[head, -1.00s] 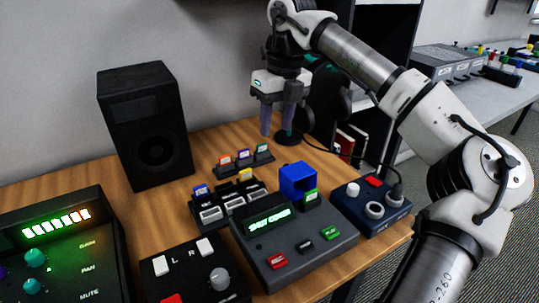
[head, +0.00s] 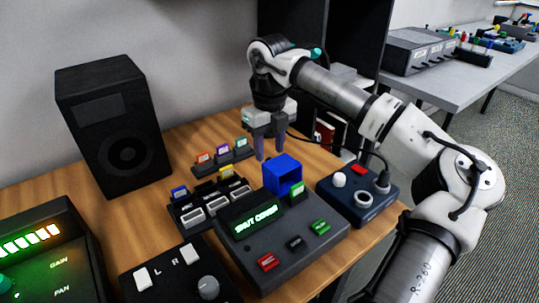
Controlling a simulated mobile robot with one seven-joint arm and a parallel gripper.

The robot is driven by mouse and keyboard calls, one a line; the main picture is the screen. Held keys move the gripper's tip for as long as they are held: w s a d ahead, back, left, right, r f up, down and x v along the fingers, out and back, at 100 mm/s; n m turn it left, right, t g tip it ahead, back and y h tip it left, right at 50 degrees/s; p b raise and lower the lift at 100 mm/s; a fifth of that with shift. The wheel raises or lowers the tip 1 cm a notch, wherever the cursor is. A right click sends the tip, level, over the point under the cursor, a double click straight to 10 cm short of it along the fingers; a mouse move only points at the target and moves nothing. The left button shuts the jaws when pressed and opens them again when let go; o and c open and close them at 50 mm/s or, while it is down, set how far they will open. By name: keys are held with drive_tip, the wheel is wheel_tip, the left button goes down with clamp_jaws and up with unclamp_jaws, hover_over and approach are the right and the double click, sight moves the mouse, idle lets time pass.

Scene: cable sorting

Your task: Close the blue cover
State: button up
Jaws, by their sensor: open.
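The blue cover (head: 283,173) stands raised at the back of a dark grey console (head: 300,246), with its hollow side toward the front right. A green piece (head: 296,191) sits in front of it on the console. The console's small screen (head: 255,220) shows green text that seems to read "SHUT COVER". My gripper (head: 270,155) points down, open and empty, with two purplish fingers just above and behind the blue cover. It seems apart from the cover, but the exact gap is hard to tell.
A rack with coloured tags (head: 210,201) stands left of the console, and another tagged rack (head: 222,155) behind it. A navy box with knobs (head: 357,187) is close on the right. A black speaker (head: 115,128) stands at the back left. An L/R panel (head: 180,272) is front left.

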drive_tip(key=shift+f, duration=1.35)
drive_tip(key=shift+c, duration=0.3)
clamp_jaws()
